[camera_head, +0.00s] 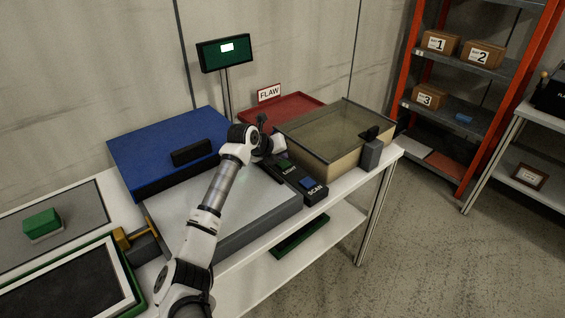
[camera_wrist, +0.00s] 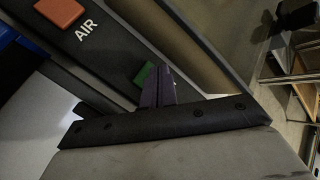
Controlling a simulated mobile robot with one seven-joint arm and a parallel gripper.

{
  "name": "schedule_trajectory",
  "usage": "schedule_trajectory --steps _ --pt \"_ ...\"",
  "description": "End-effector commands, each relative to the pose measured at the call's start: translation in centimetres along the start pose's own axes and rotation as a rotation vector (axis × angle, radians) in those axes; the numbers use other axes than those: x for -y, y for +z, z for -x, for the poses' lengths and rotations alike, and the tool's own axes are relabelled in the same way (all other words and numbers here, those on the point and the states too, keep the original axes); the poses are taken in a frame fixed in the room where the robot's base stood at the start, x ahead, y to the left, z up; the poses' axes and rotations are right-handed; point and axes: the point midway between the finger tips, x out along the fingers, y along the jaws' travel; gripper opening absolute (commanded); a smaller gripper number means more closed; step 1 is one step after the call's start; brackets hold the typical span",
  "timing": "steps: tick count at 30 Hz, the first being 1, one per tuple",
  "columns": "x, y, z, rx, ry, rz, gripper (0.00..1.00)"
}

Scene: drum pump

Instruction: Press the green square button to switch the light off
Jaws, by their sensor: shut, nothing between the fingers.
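The green square button (camera_head: 284,163) is on a dark panel (camera_head: 268,174) beside the word LIGHT, and it also shows in the wrist view (camera_wrist: 145,74). My gripper (camera_wrist: 160,80) is shut and empty. In the wrist view its dark fingers are just right of the green button and partly overlap it. I cannot tell whether they touch it. In the head view my wrist is over the far end of the panel, and the fingertips are hard to make out.
A blue button (camera_head: 306,182) marked SCAN is nearer on the panel. An orange-red button (camera_wrist: 60,12) marked AIR shows in the wrist view. A clear-topped box (camera_head: 335,135) stands right of the panel, a grey slab (camera_head: 225,205) left. A screen (camera_head: 224,54) stands behind.

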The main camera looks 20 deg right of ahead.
Motion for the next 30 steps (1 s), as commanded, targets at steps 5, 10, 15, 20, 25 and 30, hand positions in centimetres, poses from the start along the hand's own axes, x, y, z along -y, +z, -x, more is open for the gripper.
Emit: schedule_trajectory --steps 5,10,15,20,25,30 --pt "0.6 0.7 0.9 0.001 0.000 -0.001 0.00" --pt "1.5 1.6 2.1 0.002 0.000 -0.002 0.00" --pt "2.4 2.4 3.3 0.001 -0.001 -0.001 0.00" --pt "3.0 3.1 4.2 0.001 0.000 0.000 0.00" --pt "3.0 3.1 4.2 0.000 0.000 0.000 0.00" --pt "3.0 3.1 4.2 0.001 0.000 0.000 0.00"
